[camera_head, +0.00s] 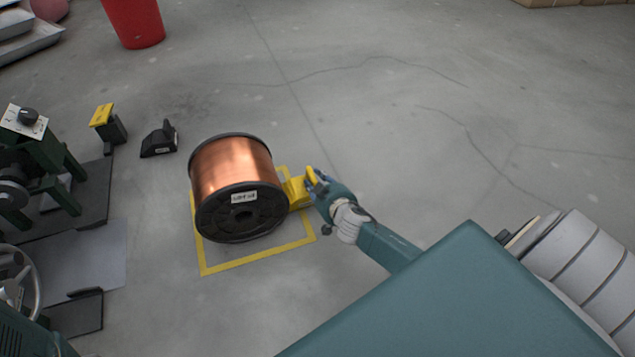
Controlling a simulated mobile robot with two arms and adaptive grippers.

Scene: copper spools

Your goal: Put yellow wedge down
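The yellow wedge (296,190) is at the right side of the copper spool (231,166), low against or very near its rim; I cannot tell whether it touches the spool or the floor. My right gripper (313,183) is at the wedge's right end, its fingers around the upright yellow part, and it appears shut on it. The spool lies on its side inside a yellow floor square (258,261), its black labelled flange facing me. My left gripper is not in view.
A black wedge-shaped block (160,139) and a yellow-topped post (107,123) stand left of the spool. Green machinery (40,165) fills the left edge. A red bin (135,22) is at the back left. The floor behind and right is clear.

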